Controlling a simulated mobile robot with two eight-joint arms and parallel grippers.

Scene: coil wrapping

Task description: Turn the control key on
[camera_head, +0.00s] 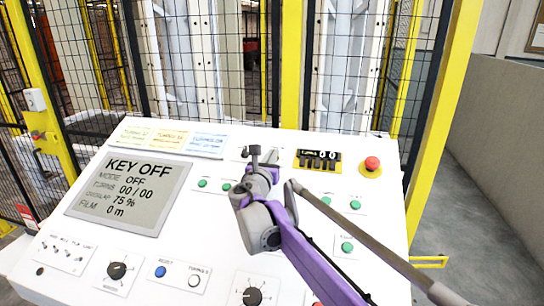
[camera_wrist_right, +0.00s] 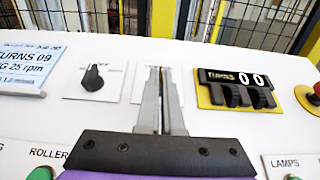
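The sloped white control panel (camera_head: 205,262) fills the middle of the head view. Its screen (camera_head: 128,190) reads KEY OFF. My right gripper (camera_head: 262,156) is at the panel's upper middle, also seen in the right wrist view (camera_wrist_right: 159,72). Its two fingers are close together and point at a small white plate (camera_wrist_right: 141,84). They cover most of this plate, and I cannot make out a key there. Whether the fingers hold something thin or touch the panel is unclear. My left gripper is out of view.
A black selector knob (camera_wrist_right: 93,78) is just left of the fingers; a yellow-framed counter (camera_wrist_right: 238,88) is just right. A red button (camera_head: 372,163) is further right. Green buttons (camera_head: 347,247) lie nearer. A yellow-posted mesh fence (camera_head: 291,65) stands behind the panel.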

